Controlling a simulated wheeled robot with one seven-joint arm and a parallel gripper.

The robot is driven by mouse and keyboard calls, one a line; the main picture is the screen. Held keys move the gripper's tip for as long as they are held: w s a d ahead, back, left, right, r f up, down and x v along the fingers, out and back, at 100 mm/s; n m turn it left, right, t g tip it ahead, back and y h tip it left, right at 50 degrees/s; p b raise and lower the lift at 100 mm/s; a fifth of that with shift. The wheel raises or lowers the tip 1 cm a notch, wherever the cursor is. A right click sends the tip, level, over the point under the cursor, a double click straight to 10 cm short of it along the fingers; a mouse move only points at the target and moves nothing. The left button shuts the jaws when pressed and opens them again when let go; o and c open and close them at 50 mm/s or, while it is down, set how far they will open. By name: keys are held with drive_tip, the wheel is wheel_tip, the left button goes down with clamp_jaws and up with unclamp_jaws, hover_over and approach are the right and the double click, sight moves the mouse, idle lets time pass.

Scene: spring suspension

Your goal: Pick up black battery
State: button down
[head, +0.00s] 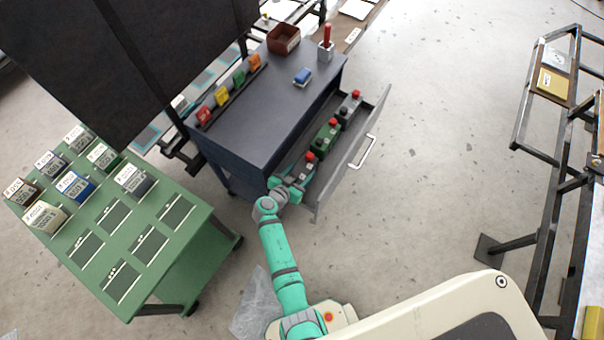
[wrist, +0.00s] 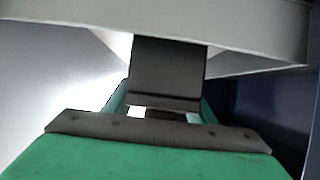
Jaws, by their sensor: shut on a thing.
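A dark, black-looking battery (head: 306,166) with a red cap lies at the near end of the open drawer in the head view. My gripper (head: 294,182) is at this battery, at the drawer's near end, and is shut on it. Its fingertips and the grip itself are too small to make out there. In the wrist view my gripper (wrist: 165,85) shows a dark part reaching up to a grey edge. That edge hides what lies beyond, and the battery cannot be made out in this view.
The open drawer (head: 349,162) also holds a green battery (head: 325,136) and a grey battery (head: 349,103). The dark blue cabinet (head: 255,120) stands to its left. A green cart (head: 185,255) with boxes is at the left. Open floor lies right of the drawer.

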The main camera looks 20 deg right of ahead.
drive_tip(key=shift+w+r, duration=0.2)
drive_tip(key=shift+r, duration=0.05)
drive_tip(key=shift+r, duration=0.1)
